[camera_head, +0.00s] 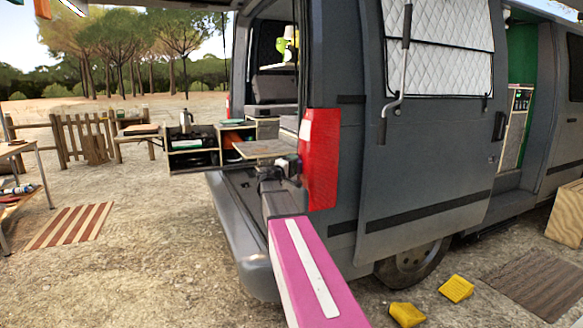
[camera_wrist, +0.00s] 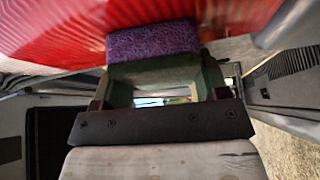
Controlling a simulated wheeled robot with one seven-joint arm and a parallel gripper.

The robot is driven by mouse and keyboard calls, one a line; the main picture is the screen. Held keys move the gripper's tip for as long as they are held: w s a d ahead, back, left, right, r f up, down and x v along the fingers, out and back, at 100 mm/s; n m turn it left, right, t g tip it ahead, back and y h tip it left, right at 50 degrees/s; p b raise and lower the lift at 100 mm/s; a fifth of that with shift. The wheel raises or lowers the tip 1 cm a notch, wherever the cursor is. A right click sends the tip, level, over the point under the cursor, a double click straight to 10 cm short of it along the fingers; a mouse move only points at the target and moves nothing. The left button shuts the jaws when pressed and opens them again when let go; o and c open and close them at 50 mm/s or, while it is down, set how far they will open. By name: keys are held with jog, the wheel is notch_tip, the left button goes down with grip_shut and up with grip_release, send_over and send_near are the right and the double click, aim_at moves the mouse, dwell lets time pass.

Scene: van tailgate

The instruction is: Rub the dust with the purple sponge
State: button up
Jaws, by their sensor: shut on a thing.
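The purple sponge (camera_wrist: 153,42) is at the far end of my gripper (camera_wrist: 160,75) in the wrist view. My gripper is shut on it. The red tail light (camera_wrist: 60,40) fills the top of that view, close to the sponge; I cannot tell whether they touch. In the head view, my gripper (camera_head: 287,166) is at the van's rear corner, just left of the tail light (camera_head: 321,160). The sponge is not distinguishable there. I cannot make out the dust in either view.
The grey van (camera_head: 420,170) stands at right with its rear open. A wooden board (camera_head: 262,149) lies close behind my gripper, beside a pull-out kitchen unit (camera_head: 192,150). The bumper (camera_head: 238,245) runs below. Yellow blocks (camera_head: 457,288) lie on the gravel.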

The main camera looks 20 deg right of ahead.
aim_at(296, 167)
jog(key=shift+s, duration=2)
jog(key=shift+d, duration=0.2)
jog(key=shift+w, duration=0.15)
jog(key=shift+w+a, duration=0.15)
jog(key=shift+w, duration=1.85)
jog(key=a, duration=0.6)
jog(key=shift+s, duration=0.2)
jog(key=shift+a, duration=0.15)
